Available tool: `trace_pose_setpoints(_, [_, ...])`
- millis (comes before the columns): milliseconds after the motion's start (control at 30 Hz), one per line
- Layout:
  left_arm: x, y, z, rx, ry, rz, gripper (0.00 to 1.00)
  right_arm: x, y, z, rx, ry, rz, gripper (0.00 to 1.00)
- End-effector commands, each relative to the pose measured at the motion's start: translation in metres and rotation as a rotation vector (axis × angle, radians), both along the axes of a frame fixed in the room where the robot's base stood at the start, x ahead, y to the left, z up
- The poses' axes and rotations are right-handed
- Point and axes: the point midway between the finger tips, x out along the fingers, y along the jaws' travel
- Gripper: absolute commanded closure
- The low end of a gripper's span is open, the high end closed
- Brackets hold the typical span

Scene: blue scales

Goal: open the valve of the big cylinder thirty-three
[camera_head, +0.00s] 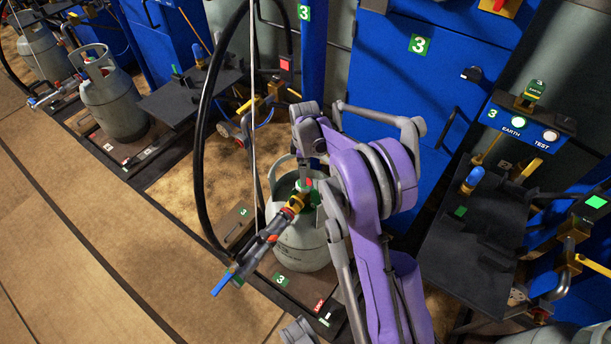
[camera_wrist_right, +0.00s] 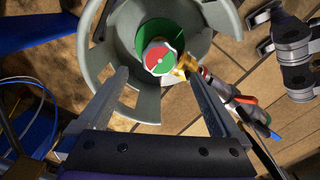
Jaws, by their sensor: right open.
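The grey gas cylinder (camera_head: 302,245), with green "3" labels beside it, stands on a dark base plate. I cannot read "33" on it. Its round red-and-green valve knob (camera_wrist_right: 160,57) sits inside the collar (camera_wrist_right: 148,108). A brass fitting (camera_head: 296,203) and hose connector lead off the valve. My right gripper (camera_wrist_right: 158,74) is open above the collar, one finger on each side of the knob; I see no contact. In the head view my purple right arm hides part of the cylinder. My left gripper (camera_wrist_right: 268,34) seems to show partly as grey parts at the right; its jaw state is unclear.
A black hose (camera_head: 201,150) loops up left of the cylinder. A blue-handled connector (camera_head: 222,284) sticks out over the floor. A blue cabinet (camera_head: 400,70) stands behind, and a dark shelf (camera_head: 470,240) is at right. Another cylinder (camera_head: 113,105) stands at left; floor front left is clear.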

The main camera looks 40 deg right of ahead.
Motion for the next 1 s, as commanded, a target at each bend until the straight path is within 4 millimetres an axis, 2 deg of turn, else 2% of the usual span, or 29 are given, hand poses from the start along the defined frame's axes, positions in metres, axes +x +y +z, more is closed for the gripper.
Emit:
trace_pose_setpoints(33, [0.000,0.000,0.004,0.000,-0.002,0.000,1.00,0.000,0.000,0.012,-0.001,-0.001,0.000,0.00])
trace_pose_setpoints(100, [0.000,0.000,0.007,0.000,-0.002,0.000,1.00,0.000,0.000,0.023,-0.001,-0.001,0.000,0.00])
trace_pose_setpoints(300, [-0.001,0.000,0.011,0.000,-0.004,0.000,1.00,0.000,0.000,0.041,0.000,0.000,0.000,0.00])
trace_pose_setpoints(900, [-0.001,0.000,0.011,0.000,-0.004,0.000,1.00,0.000,0.000,0.043,0.000,0.000,-0.001,0.00])
trace_pose_setpoints(1000, [-0.001,0.000,0.011,0.000,-0.004,0.000,1.00,-0.003,0.008,0.049,-0.003,-0.007,-0.014,0.00])
